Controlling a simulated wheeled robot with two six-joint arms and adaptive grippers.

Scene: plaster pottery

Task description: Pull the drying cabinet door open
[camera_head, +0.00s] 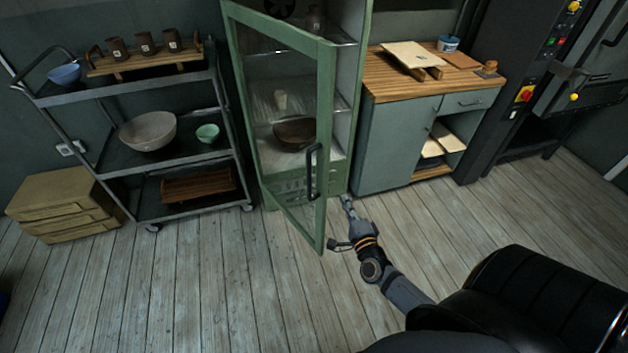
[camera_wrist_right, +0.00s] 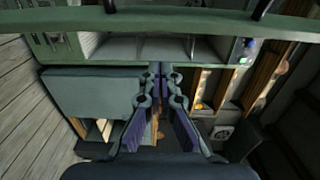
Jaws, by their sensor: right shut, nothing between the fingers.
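The drying cabinet (camera_head: 352,120) is tall and green, with shelves inside. Its glazed door (camera_head: 327,110) stands partly open, hinged at the left, its free edge swung out toward me. The black bar handle (camera_head: 312,170) is upright on the door near that edge. My right gripper (camera_head: 346,203) is low, just right of the door's free edge, by the cabinet's lower right front; its fingers are shut and empty, apart from the handle. In the right wrist view the shut fingertips (camera_wrist_right: 158,72) show below a green bar (camera_wrist_right: 170,24), apparently the door frame. My left gripper is out of view.
A trolley (camera_head: 185,165) with bowls and mugs stands left of the cabinet, with stacked boards or boxes (camera_head: 62,205) beside it. A workbench (camera_head: 400,140) stands close on the right, then dark equipment (camera_head: 485,110). The plank floor in front is mostly clear.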

